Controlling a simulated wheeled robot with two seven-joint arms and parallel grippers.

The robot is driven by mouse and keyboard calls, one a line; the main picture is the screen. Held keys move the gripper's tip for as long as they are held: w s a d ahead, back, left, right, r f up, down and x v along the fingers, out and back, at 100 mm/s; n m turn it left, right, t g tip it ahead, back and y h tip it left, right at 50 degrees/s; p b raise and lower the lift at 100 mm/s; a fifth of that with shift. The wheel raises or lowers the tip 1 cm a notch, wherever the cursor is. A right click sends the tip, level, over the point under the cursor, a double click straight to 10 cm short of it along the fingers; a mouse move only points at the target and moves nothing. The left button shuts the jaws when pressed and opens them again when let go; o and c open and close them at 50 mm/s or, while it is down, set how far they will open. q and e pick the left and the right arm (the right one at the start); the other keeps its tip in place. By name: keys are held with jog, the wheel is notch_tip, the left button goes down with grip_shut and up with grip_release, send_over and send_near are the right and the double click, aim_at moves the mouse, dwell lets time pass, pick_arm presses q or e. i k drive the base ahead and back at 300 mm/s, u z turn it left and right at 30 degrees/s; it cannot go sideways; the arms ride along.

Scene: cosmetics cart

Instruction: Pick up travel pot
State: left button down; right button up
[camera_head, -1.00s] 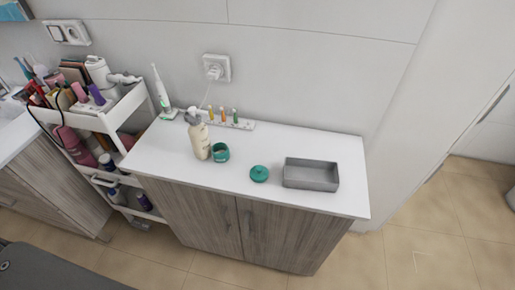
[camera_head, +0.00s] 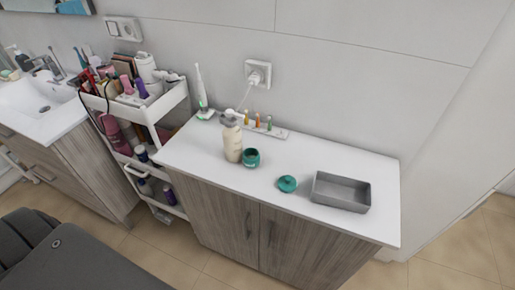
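A small teal pot (camera_head: 251,158) stands open on the white top of a wood-fronted cabinet; it looks like the travel pot. A teal round lid (camera_head: 287,184) with a knob lies on the counter to its right, apart from it. A cream pump bottle (camera_head: 232,138) stands upright close to the pot's left side. Neither gripper shows in the head view.
A grey open tray (camera_head: 341,192) sits on the counter's right part. An electric toothbrush (camera_head: 202,92) on its stand and a white holder (camera_head: 268,132) with several coloured heads stand along the wall. A loaded white cart (camera_head: 147,110) is at the left. The counter's front strip is clear.

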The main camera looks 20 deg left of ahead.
aim_at(251, 156)
jog(key=u, duration=3.7)
jog(key=k, duration=2.7)
jog(key=z, duration=1.8)
jog(key=i, duration=0.5)
jog(key=z, duration=0.1)
